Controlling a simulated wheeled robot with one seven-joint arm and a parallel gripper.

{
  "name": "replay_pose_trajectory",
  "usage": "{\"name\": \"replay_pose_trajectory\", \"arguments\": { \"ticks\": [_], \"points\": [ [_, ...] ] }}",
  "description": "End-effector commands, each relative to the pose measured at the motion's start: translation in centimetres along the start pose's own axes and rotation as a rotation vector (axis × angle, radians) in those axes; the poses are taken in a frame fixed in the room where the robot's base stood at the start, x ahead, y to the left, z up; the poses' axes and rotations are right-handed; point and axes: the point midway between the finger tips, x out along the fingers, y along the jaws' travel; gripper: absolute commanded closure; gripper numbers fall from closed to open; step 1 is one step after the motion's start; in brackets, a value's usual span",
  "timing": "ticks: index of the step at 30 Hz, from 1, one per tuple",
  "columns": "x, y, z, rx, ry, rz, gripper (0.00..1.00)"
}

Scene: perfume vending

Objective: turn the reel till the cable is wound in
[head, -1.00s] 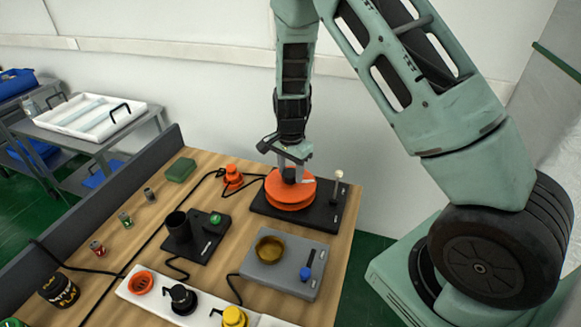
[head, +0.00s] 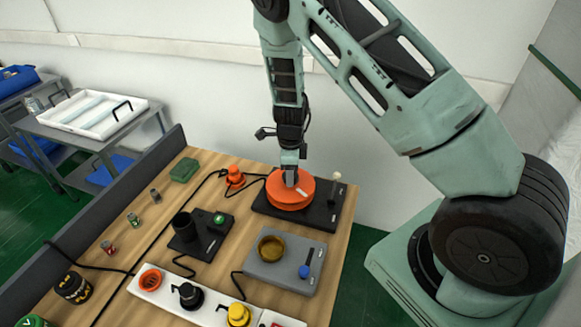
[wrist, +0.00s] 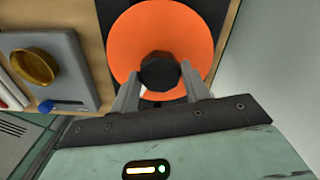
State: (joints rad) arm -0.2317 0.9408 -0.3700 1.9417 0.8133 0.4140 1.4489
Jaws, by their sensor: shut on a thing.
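The orange reel (head: 284,202) lies flat on a black base (head: 319,216) at the back right of the table. It also fills the top of the wrist view (wrist: 130,45). Its black knob (wrist: 160,72) stands between the two grey fingers of my gripper (wrist: 162,88), which is shut on it from above. In the head view my gripper (head: 290,180) hides most of the knob. A black cable (head: 259,175) runs from the reel's left side to an orange plug-like piece (head: 235,177) and on down the table. How much is wound cannot be seen.
A white-knobbed lever (head: 336,177) stands on the base, right of the reel. A grey box with a brass bowl (head: 271,249) and blue knob is in front. A black cup (head: 184,226) stands left. A white wall rises behind the table.

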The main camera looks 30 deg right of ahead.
Motion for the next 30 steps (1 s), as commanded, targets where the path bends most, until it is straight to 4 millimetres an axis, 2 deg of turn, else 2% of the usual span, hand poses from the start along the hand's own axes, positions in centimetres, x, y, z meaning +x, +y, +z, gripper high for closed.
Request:
{"name": "replay_pose_trajectory", "arguments": {
  "ticks": [30],
  "points": [
    [-0.39,-0.1,0.05,0.963,-0.002,-0.002,0.95]
  ]
}}
